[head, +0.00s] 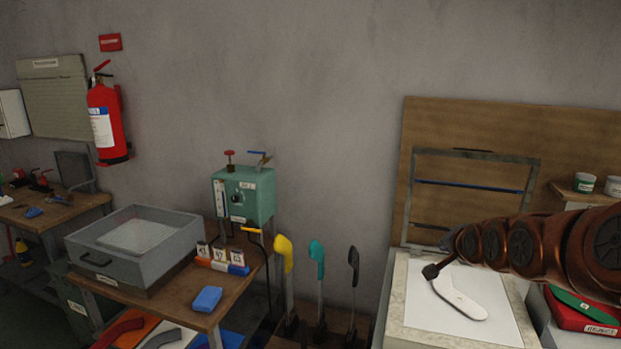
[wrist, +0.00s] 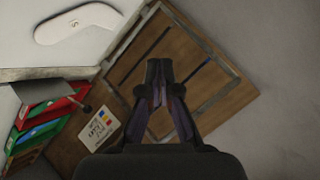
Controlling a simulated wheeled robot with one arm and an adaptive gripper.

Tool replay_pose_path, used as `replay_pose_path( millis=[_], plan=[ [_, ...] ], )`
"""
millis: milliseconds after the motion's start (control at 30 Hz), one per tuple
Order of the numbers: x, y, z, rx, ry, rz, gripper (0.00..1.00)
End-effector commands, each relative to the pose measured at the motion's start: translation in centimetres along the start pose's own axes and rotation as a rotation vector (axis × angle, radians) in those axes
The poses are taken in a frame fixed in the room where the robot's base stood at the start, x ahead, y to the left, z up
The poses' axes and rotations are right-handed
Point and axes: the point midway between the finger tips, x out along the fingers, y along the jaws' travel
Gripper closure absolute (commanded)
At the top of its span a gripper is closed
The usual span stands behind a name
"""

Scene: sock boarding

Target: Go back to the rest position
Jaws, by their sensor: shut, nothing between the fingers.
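My gripper (wrist: 160,72) shows in the wrist view with its dark fingers drawn together at the tips. Nothing is held between them. Behind the fingertips is the brown wooden board with a grey metal frame (wrist: 117,68). In the head view my copper-coloured arm reaches in from the right, above the pale worktable (head: 397,303). I cannot clearly make out the fingers there. A white sock-shaped piece (head: 462,300) lies flat on the table's white sheet, apart from the gripper. It also shows at the upper left of the wrist view (wrist: 80,22), with a small mark on it.
A red reject bin (head: 571,318) with a green piece stands right of the worktable. Yellow (head: 283,252), teal (head: 317,258) and black (head: 353,264) sock forms stand left of it. A green machine (head: 247,193) and grey box (head: 142,253) sit farther left.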

Motion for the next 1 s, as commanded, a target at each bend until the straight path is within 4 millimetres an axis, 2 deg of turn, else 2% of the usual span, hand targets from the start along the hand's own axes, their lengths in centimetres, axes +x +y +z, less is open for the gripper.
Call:
replay_pose_path(
  millis=[33,100,200,367,500,700,800,900,1000],
  plan=[
    [-1.3,0.5,2.4,-0.063,-0.052,0.042,1.0],
    [-3.1,1.9,5.8,-0.157,-0.136,0.111,1.0],
    [-6.2,4.2,10.3,-0.287,-0.256,0.199,1.0],
    [-12.2,8.6,16.7,-0.486,-0.465,0.324,1.0],
    [-18.2,12.7,21.5,-0.638,-0.663,0.412,1.0],
    [-26.2,17.6,26.3,-0.791,-0.922,0.482,1.0],
    [-28.9,19.2,27.7,-0.834,-1.015,0.498,1.0],
    [-30.5,20.0,28.5,-0.854,-1.069,0.503,1.0],
    [-31.1,20.2,28.8,-0.863,-1.087,0.503,1.0]
  ],
)
